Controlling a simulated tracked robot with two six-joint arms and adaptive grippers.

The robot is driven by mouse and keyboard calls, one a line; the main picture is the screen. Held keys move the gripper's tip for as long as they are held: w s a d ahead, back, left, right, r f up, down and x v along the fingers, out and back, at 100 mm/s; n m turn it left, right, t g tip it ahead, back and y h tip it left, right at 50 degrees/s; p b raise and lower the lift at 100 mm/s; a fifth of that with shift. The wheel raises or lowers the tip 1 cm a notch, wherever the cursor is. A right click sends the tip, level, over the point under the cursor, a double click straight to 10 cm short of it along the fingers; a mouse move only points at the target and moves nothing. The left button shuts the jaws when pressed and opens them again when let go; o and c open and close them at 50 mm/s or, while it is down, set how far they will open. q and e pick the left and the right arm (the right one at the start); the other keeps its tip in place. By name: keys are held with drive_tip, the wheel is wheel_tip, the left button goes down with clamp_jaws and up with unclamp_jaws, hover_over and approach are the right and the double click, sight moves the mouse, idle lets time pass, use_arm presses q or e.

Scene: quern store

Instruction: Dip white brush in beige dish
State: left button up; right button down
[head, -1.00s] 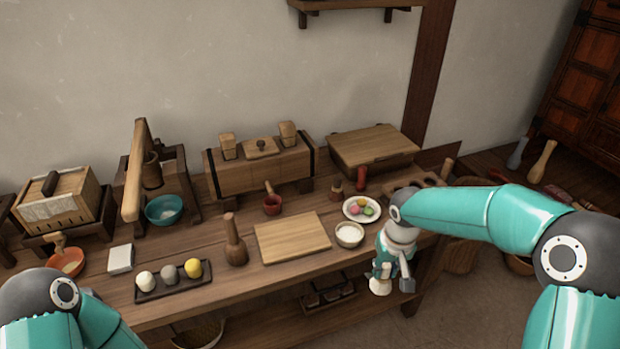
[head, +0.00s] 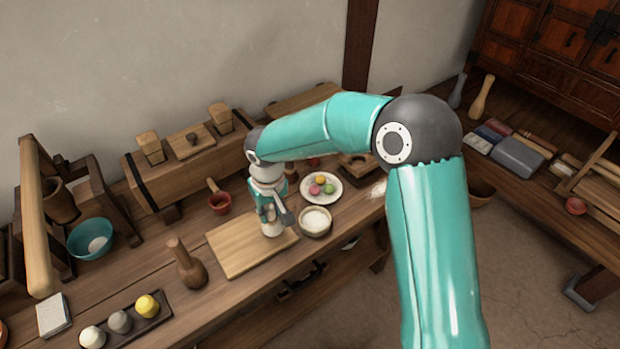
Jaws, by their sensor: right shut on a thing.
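My right gripper (head: 269,208) points down over the right part of the wooden board, shut on a small white thing. That is the white brush (head: 272,229), as far as shows; its upper part is hidden in the jaws. The brush's lower end is just above or at the board; I cannot tell if it touches. The beige dish (head: 315,222) stands just to the right of the gripper, with white powder in it. The brush is beside the dish, not in it. My left gripper is out of view.
The wooden board (head: 235,252) lies under the gripper. A plate (head: 334,195) with small coloured balls stands behind the dish. A red ladle cup (head: 220,203) and a wooden pestle (head: 187,268) stand to the left. My right arm covers the table's right end.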

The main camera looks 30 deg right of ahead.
drive_tip(key=shift+a, duration=0.35)
drive_tip(key=s+d+r+m+h+p, duration=0.1)
drive_tip(key=d+r+m, duration=0.1)
drive_tip(key=d+m, duration=0.35)
drive_tip(key=s+d+r+m+p, duration=0.1)
drive_tip(key=s+d+r+m, duration=0.15)
drive_tip(key=d+m, duration=0.3)
drive_tip(key=shift+m+g, duration=0.4)
drive_tip(key=shift+m, duration=0.3)
drive_tip(key=shift+w+d+f+b, duration=0.1)
drive_tip(key=shift+w+f+b, duration=0.1)
drive_tip(key=shift+f+b, duration=1)
drive_tip(key=shift+w+d+f+b, duration=0.15)
drive_tip(key=shift+f+b, duration=0.5)
drive_tip(key=shift+f, duration=1)
drive_tip(key=shift+s+a+f+b, duration=0.1)
drive_tip(key=shift+f+b, duration=0.4)
drive_tip(key=shift+b, duration=0.2)
drive_tip(key=shift+r, duration=0.1)
